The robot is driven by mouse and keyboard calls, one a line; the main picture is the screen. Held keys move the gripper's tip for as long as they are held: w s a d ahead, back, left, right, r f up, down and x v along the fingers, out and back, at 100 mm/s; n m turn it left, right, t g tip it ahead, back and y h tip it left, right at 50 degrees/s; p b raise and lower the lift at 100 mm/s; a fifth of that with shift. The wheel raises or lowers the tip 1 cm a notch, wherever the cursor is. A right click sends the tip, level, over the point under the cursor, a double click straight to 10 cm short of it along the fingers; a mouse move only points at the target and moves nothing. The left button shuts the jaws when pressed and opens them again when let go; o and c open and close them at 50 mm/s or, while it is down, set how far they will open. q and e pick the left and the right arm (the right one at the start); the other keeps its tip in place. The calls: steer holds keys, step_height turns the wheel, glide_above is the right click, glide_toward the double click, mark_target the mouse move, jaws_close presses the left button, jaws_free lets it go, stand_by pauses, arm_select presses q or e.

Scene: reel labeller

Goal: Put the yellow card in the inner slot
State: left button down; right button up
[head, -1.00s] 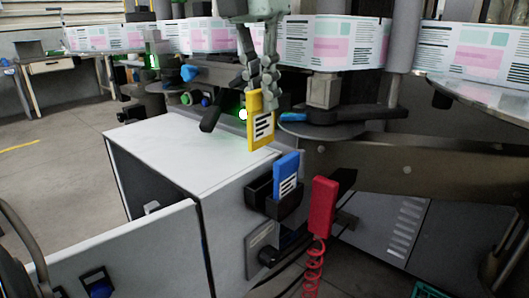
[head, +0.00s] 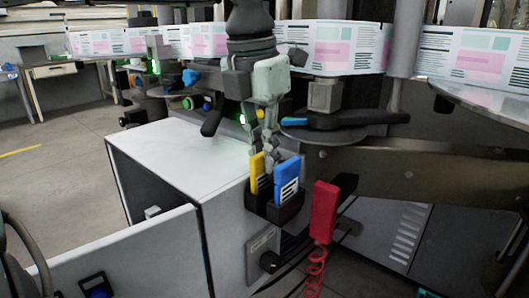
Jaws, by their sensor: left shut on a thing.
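The yellow card (head: 256,168) stands almost upright at the black holder (head: 262,208) on the corner of the white cabinet. Its lower part is hidden behind the holder's front wall, to the left of the blue card; how deep it sits I cannot tell. The blue card (head: 287,176) stands in the holder's other slot. My left gripper (head: 266,148) points down from above and is shut on the yellow card's upper part, close beside the blue card. My right gripper is out of view.
A red handset (head: 324,211) with a coiled cord hangs right of the holder. The cabinet's white top (head: 180,155) is clear. A black lever with a blue end (head: 335,122) and a dark handle (head: 211,122) are near my left gripper.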

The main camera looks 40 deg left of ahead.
arm_select(q)
steer(key=shift+f, duration=0.1)
steer(key=c, duration=1.6)
jaws_free()
step_height(320, 180, up, 12)
steer(key=s, duration=0.1)
steer(key=shift+s, duration=0.4)
